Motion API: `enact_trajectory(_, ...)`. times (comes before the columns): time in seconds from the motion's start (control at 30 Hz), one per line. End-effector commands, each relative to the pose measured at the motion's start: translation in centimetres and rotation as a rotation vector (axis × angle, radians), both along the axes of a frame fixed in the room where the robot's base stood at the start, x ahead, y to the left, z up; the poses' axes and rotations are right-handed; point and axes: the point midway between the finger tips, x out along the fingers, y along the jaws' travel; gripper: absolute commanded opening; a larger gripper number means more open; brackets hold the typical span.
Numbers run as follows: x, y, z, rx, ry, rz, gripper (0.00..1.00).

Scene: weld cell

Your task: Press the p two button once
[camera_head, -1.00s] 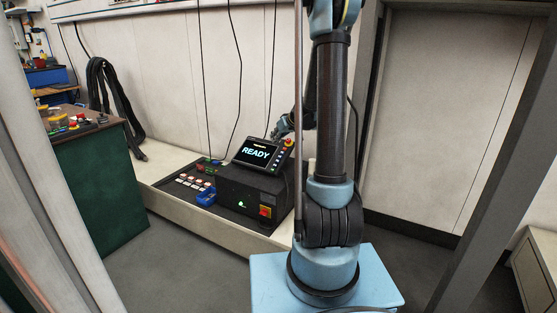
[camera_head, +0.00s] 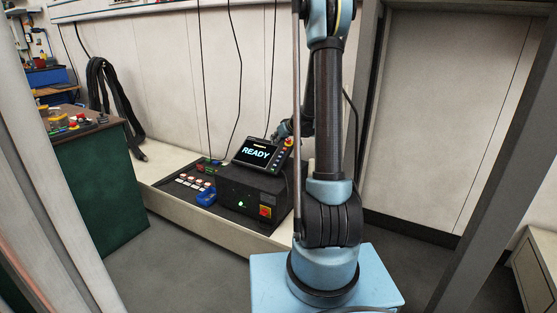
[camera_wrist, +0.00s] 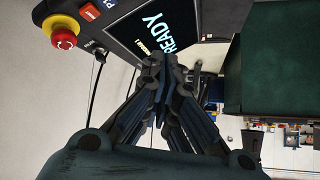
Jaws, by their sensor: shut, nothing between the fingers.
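The black control panel (camera_head: 252,164) stands tilted on a dark box, its screen (camera_head: 256,152) reading READY. A column of small coloured buttons (camera_head: 281,158) runs down its right edge; their labels are too small to read there. In the wrist view the panel is turned sideways, and a blue key (camera_wrist: 87,10) with a partly cut label starting with P sits at the top edge. I cannot make out a p two button for certain. My gripper (camera_wrist: 160,65) is shut and empty, its fingertips overlapping the panel's edge in the picture; contact cannot be told.
A red emergency stop on a yellow base (camera_wrist: 63,35) sits at the panel's corner. A green bench (camera_head: 100,185) stands further left.

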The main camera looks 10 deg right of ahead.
Motion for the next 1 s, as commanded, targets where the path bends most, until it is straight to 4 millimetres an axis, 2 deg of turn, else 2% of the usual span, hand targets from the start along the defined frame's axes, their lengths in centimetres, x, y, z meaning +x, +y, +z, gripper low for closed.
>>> enact_trajectory(0.6, 2.5, -1.9, -6.0, 0.0, 0.0, 0.0, 0.0)
enact_trajectory(1.0, 2.9, -2.1, -7.1, 0.0, 0.0, 0.0, 0.0)
